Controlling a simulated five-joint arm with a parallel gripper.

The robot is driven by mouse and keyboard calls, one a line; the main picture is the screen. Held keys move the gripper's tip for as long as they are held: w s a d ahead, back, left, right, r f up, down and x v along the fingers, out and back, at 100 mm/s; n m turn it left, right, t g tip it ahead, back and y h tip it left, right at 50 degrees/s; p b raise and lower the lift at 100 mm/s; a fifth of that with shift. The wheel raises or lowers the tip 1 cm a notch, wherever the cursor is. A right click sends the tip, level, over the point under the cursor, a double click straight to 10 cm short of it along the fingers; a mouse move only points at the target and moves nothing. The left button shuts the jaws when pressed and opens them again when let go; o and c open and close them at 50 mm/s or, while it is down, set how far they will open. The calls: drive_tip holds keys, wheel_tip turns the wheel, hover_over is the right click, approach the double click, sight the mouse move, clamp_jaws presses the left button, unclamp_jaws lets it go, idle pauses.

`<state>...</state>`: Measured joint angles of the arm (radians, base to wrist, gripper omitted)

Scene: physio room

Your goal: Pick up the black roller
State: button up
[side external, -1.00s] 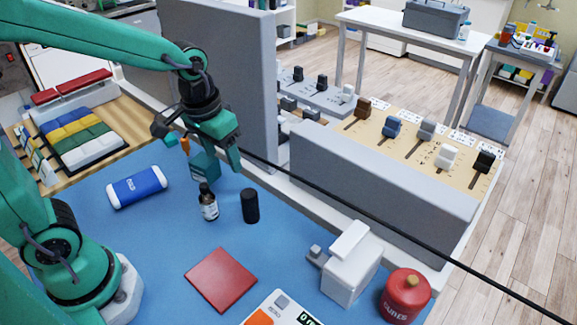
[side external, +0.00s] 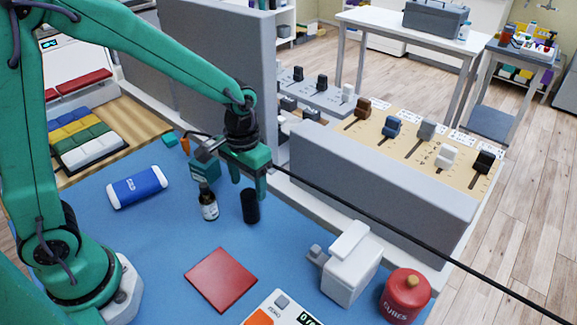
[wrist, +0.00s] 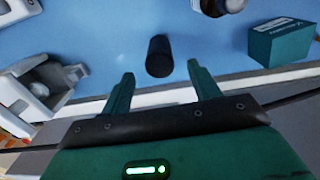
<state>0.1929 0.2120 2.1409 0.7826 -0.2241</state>
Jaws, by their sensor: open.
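The black roller (side external: 250,207) stands upright on the blue mat (side external: 165,234), just right of a dark bottle with a white label (side external: 208,203). My gripper (side external: 249,188) is right at the roller's top in the side view, with a finger overlapping its upper part. In the wrist view the roller (wrist: 159,56) lies ahead of and between the two open fingertips (wrist: 160,76), with a gap on each side. The jaws hold nothing. I cannot tell exactly how high the fingers are above the mat.
A teal box (side external: 205,166) stands behind the bottle. A blue-and-white roll (side external: 137,187) lies left, a red square (side external: 221,279) in front. A white device (side external: 350,265) and red canister (side external: 405,295) are right.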

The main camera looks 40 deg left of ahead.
sight(249, 192)
drive_tip(key=shift+f, duration=3.15)
drive_tip(key=shift+c, duration=0.2)
drive_tip(key=c, duration=1.1)
